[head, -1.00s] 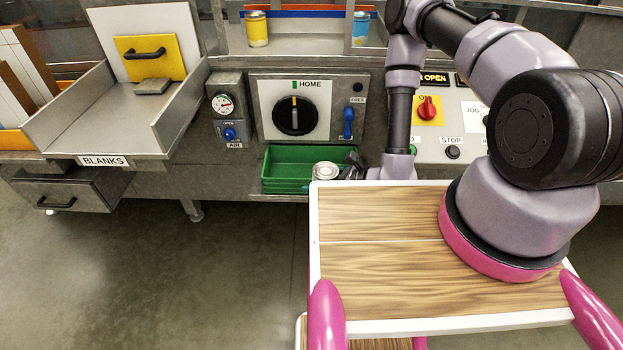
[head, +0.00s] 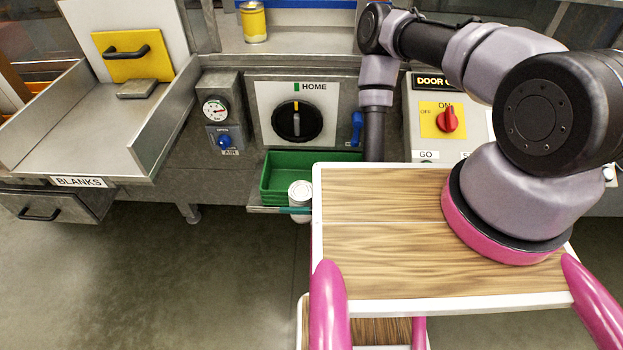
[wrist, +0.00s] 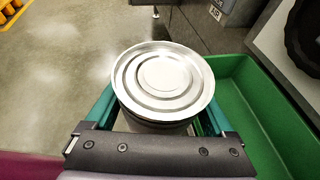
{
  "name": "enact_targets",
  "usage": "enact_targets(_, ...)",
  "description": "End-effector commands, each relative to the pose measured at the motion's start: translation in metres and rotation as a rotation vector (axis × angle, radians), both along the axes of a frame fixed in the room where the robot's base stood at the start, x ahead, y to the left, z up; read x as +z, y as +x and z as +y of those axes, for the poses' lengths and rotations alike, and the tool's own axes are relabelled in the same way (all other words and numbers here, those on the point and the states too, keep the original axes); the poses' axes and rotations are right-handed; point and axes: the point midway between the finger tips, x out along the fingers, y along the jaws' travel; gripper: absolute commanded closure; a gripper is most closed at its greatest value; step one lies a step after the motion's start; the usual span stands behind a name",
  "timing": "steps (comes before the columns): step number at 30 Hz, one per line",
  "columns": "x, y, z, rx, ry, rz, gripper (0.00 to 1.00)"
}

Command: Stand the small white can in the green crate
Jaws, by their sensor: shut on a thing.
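The small white can (head: 300,188) has a silvery ringed lid and looks upright. My gripper (wrist: 160,118) is shut on it, with teal fingers on both sides of the can in the wrist view. The green crate (head: 266,182) stands below the HOME dial. In the head view the can is at the crate's front side, overlapping its front wall. In the wrist view the crate (wrist: 235,80) lies to the right of the can, and the can is outside its wall. The can's base is hidden in the wrist view, and my wooden top hides the crate's right part in the head view.
The HOME dial panel (head: 297,112) rises behind the crate, with a blue lever (head: 357,128) to its right. A gauge and blue valve box (head: 222,122) is to the left. A yellow can (head: 253,22) stands on the shelf above. The floor front left is open.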

Motion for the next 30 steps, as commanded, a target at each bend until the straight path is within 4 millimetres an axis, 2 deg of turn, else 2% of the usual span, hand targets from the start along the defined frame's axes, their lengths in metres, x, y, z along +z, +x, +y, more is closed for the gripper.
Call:
enact_targets(5, 0.001, 0.038, -0.001, -0.002, 0.000, -0.010, 0.76)
enact_targets(15, 0.001, 0.129, -0.004, 0.000, 0.001, -0.008, 0.76)
enact_targets(24, 0.001, 0.194, -0.007, 0.000, 0.000, -0.005, 0.76)
enact_targets(30, -0.040, 0.192, -0.006, 0.001, 0.000, 0.001, 0.76)
